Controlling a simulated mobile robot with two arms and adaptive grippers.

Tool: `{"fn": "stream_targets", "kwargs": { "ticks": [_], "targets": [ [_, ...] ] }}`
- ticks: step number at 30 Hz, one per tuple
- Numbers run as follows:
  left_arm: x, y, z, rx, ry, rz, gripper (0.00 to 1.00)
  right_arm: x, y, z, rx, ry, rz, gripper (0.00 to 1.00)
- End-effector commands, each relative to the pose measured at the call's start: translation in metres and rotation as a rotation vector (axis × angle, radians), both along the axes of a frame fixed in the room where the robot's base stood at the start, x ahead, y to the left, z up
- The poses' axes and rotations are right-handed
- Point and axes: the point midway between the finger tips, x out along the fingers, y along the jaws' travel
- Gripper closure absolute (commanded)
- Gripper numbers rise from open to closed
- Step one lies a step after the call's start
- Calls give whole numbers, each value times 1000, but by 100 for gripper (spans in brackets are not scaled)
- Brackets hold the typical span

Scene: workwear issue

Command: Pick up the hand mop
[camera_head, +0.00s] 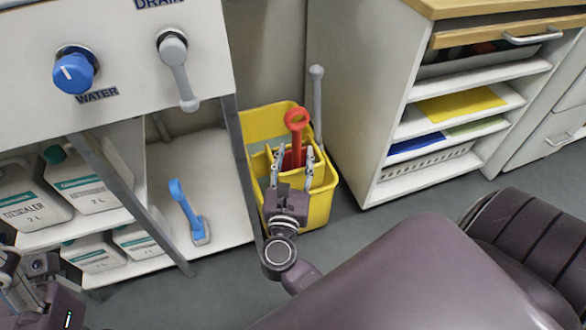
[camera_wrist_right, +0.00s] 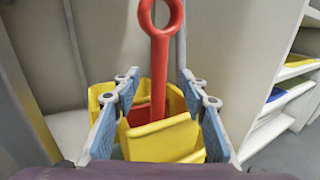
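A red handle with a ring at its top (camera_head: 296,120), which looks like the hand mop, stands upright in a yellow bucket (camera_head: 320,205). Its lower end is hidden inside the bucket. My right gripper (camera_head: 295,158) is open over the bucket, with one finger on each side of the red handle. In the right wrist view the red handle (camera_wrist_right: 159,60) rises between the two blue-padded fingers (camera_wrist_right: 160,85), with gaps on both sides. My left gripper (camera_head: 38,268) shows only partly at the lower left edge, and its fingers are unclear.
A grey pole (camera_head: 317,100) stands behind the bucket. A white shelf cabinet (camera_head: 350,150) stands close on the right.

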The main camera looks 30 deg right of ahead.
Motion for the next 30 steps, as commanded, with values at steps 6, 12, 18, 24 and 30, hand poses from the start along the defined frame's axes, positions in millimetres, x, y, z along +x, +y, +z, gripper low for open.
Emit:
{"fn": "stream_targets", "kwargs": {
  "ticks": [6, 12, 18, 24, 30],
  "targets": [
    [2, -1, 2, 3, -35, 3, 42, 26, -19, -1, -4, -3, 2, 60],
    [3, -2, 6, 5, -47, 3, 42, 40, -31, 0, -4, 1, 2, 60],
    [3, -2, 6, 5, -46, 3, 42, 40, -32, 0, -4, 3, 2, 60],
    [3, -2, 6, 5, -47, 3, 42, 40, -32, 0, -4, 3, 2, 80],
    [2, -2, 6, 5, -47, 3, 42, 40, -32, 0, -4, 3, 2, 100]
  ]
}}
